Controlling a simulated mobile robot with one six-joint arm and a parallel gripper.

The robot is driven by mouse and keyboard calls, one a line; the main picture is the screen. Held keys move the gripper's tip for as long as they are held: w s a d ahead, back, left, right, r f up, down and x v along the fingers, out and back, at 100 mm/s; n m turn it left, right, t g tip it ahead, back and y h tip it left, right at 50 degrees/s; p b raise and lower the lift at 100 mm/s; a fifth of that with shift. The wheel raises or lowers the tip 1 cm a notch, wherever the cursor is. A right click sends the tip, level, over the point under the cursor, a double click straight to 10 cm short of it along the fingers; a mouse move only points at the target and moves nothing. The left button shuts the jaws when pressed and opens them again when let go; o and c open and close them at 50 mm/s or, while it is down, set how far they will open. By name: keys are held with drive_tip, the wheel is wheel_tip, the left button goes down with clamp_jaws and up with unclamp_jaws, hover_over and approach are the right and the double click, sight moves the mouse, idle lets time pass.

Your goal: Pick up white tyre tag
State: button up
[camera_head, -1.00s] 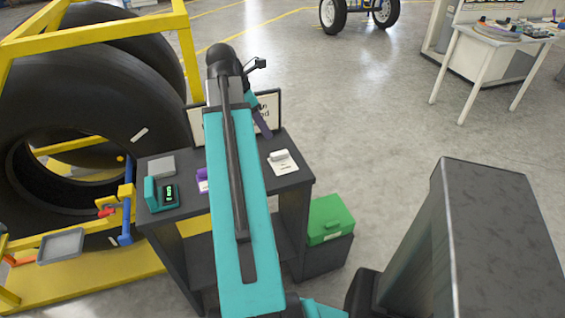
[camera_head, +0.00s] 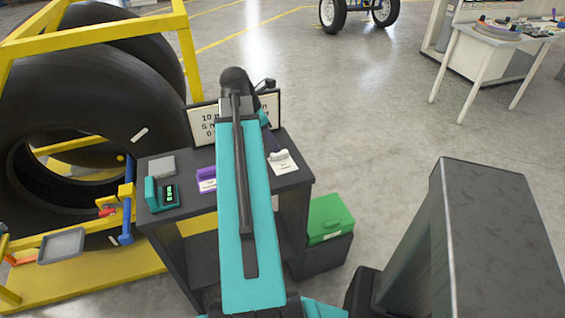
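A white tag (camera_head: 283,160) lies on a white card at the right end of the dark table (camera_head: 292,184). A small white strip (camera_head: 139,134) also shows on the face of the large black tyre at the left; I cannot tell whether it is a tag. My teal arm reaches over the middle of the table. The dark end of my gripper (camera_head: 272,143) shows just behind and left of the white tag on the table, close to it. Its fingers are too small and partly hidden, so I cannot tell whether they touch the tag.
On the table are a purple tag (camera_head: 206,178), a teal device with a display (camera_head: 166,193), a grey block (camera_head: 162,166) and a standing sign (camera_head: 203,127). A yellow rack (camera_head: 95,27) holds tyres at left. A green box (camera_head: 329,217) stands right of the table.

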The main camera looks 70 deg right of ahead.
sight(283, 161)
drive_tip(key=shift+f, duration=0.1)
drive_tip(key=shift+p+x, duration=0.5)
drive_tip(key=shift+x, duration=2)
drive_tip(key=shift+s, duration=0.15)
clamp_jaws()
